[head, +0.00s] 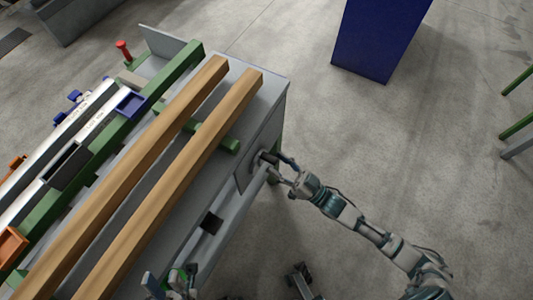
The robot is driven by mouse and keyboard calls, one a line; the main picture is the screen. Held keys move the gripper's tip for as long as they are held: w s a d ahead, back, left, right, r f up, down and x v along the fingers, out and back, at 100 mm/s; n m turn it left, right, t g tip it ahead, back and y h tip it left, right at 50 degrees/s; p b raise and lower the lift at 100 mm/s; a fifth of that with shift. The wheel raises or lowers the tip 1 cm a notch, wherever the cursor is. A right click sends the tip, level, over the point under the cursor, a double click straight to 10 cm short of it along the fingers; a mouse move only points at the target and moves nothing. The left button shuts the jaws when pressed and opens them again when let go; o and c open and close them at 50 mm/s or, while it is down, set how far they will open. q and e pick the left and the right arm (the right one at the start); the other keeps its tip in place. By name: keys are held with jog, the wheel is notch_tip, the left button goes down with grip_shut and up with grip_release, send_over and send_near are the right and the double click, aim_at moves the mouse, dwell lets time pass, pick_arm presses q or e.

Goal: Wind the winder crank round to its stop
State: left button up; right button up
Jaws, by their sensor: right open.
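The winder crank (267,157) is on the side face of the grey runout table, near its far right corner. Its dark handle sticks out from a round hub against the panel. My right gripper (279,168) is at the crank, its open fingers on either side of the handle's outer end. I cannot tell whether they touch it. The fingers and wrist hide part of the crank. My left gripper (168,282) is at the bottom edge, beside the table's near side and partly cut off. Its jaw state is unclear.
Two long wooden beams (190,100) lie along the runout table (262,92). A green roller end (229,145) sticks out beside them. A blue cabinet (378,38) stands beyond; floor to the right is mostly clear.

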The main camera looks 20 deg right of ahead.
aim_at(267, 158)
jog(key=x, duration=0.4)
jog(key=shift+a, duration=0.25)
jog(key=shift+d, duration=0.1)
jog(key=shift+c, duration=1.4)
grip_shut()
